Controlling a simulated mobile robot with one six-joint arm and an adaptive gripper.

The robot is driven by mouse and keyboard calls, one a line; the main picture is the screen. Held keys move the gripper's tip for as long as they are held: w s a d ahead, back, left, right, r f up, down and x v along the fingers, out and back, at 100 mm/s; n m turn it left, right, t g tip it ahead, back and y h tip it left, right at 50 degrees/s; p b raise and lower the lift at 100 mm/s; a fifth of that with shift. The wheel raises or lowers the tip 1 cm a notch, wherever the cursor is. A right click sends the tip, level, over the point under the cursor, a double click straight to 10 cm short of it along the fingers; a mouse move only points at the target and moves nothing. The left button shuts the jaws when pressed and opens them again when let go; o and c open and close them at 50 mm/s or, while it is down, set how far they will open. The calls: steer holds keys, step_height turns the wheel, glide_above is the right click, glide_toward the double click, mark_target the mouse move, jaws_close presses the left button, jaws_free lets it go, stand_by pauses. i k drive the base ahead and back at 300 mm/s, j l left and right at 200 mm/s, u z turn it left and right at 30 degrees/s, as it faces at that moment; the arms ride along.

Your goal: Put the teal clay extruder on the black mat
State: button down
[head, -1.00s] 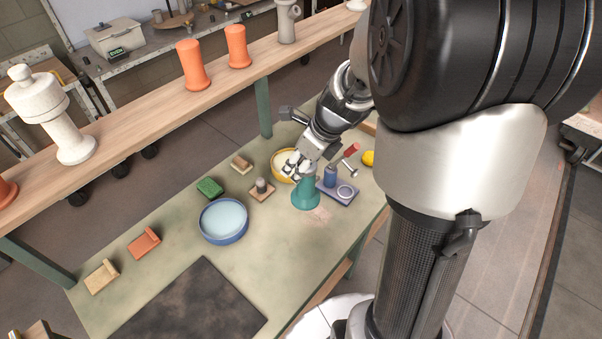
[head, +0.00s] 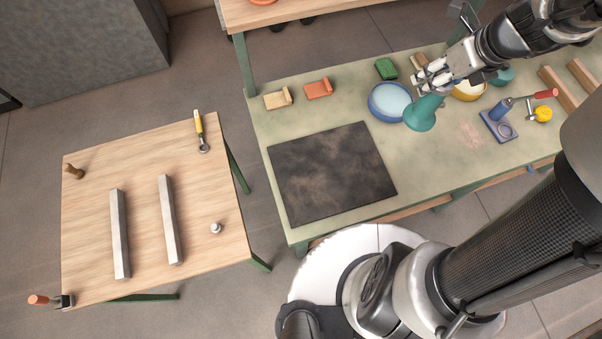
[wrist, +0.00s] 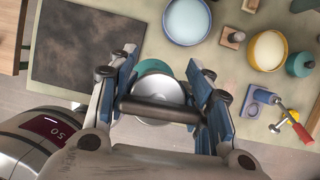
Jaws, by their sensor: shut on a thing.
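The teal clay extruder (head: 421,114) hangs in my gripper (head: 432,82), its wide end down, beside the blue bowl in the head view. In the wrist view my gripper (wrist: 158,105) has a finger on either side of a dark bar over a silver disc, with the extruder's teal edge (wrist: 151,66) behind. The fingers hide part of it. The black mat (head: 330,172) lies flat and bare on the green table, left of and nearer than the extruder. The mat also shows at the upper left in the wrist view (wrist: 80,45).
The blue bowl (head: 390,100) stands between the extruder and the mat's far right side. A yellow bowl (head: 468,91), another teal object (head: 503,76) and a blue tool stand (head: 499,125) are farther right. Orange (head: 318,89) and tan (head: 278,98) blocks lie behind the mat.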

mark_target(311, 176)
steer(key=k+j, duration=0.1)
steer(key=j, duration=0.35)
steer(key=k+j, duration=0.1)
steer(key=j, duration=0.35)
steer(key=k+j, duration=0.1)
steer(key=j, duration=0.35)
